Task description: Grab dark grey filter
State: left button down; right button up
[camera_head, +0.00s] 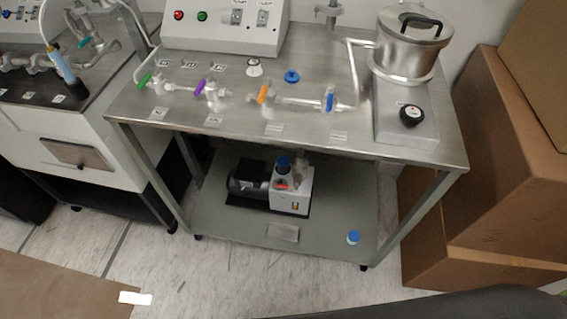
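I cannot pick out a dark grey filter with certainty. A white vacuum pump (291,192) with a dark cylindrical motor (247,180) sits on the lower shelf of the steel table. A blue cap (283,163) and a grey metal fitting (300,168) stand on top of the pump. A small blue-capped piece (353,237) stands near the lower shelf's front right. Neither of my grippers is in view.
The steel table (225,125) carries pipes with coloured valves, a control box (225,25) and a metal pot (410,45). Cardboard boxes (500,160) crowd the right. A white bench (85,150) stands left. Floor in front is partly clear.

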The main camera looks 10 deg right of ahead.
aim_at(282, 161)
jog(key=i+j+z, duration=0.45)
jog(key=i+j, duration=0.25)
jog(key=z, duration=1.15)
